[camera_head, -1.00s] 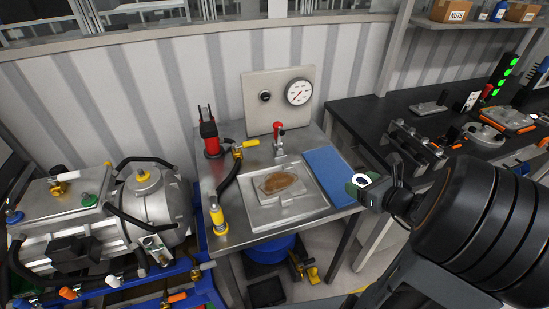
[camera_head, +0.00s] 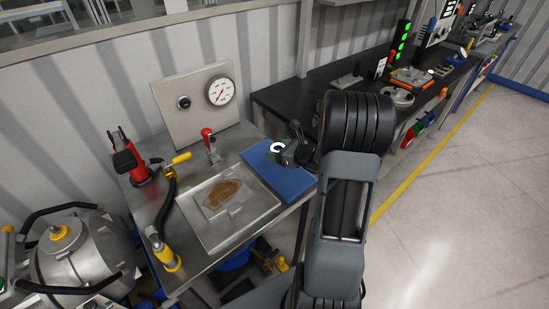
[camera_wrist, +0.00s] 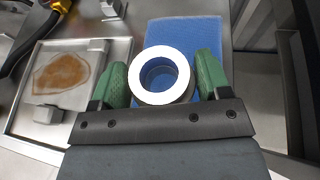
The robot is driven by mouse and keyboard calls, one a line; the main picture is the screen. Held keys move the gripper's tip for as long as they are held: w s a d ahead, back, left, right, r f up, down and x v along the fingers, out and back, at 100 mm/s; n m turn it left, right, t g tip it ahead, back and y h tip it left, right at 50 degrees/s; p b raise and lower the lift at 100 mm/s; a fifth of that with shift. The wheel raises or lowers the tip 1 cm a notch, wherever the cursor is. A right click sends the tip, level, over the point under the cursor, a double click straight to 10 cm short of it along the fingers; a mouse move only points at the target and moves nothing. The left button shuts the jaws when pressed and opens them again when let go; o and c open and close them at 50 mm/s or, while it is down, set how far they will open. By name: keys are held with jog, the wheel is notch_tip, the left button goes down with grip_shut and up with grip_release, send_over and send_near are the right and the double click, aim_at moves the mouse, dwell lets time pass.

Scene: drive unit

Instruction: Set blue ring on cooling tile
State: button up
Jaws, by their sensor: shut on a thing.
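My gripper (camera_wrist: 160,62) has green finger pads shut on the sides of a ring (camera_wrist: 148,94). The ring's top face is bright white and its inner wall is bluish grey; a blue surface shows through its hole. The ring also shows in the head view (camera_head: 277,147), small and white. How far above is hard to tell. No piece is clearly identifiable as the cooling tile.
A shallow steel tray (camera_head: 200,230) with a brown-stained plate (camera_head: 228,196) lies left of the mat. A red-handled clamp (camera_head: 209,143) stands behind it, a gauge panel (camera_head: 198,106) at the back. A black bench (camera_head: 290,101) with several parts stands to the right.

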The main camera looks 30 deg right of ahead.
aim_at(276, 165)
jog(key=w+f, duration=0.3)
jog(key=shift+d+f, duration=0.25)
jog(key=shift+d, duration=0.05)
jog(key=f, duration=0.1)
jog(key=f+p, duration=0.1)
jog(key=f, duration=0.1)
jog(key=shift+w+f, duration=0.15)
jog(key=shift+w, duration=0.1)
jog(key=shift+s+f, duration=0.1)
jog(key=shift+f, duration=0.15)
jog(key=shift+f, duration=0.15)
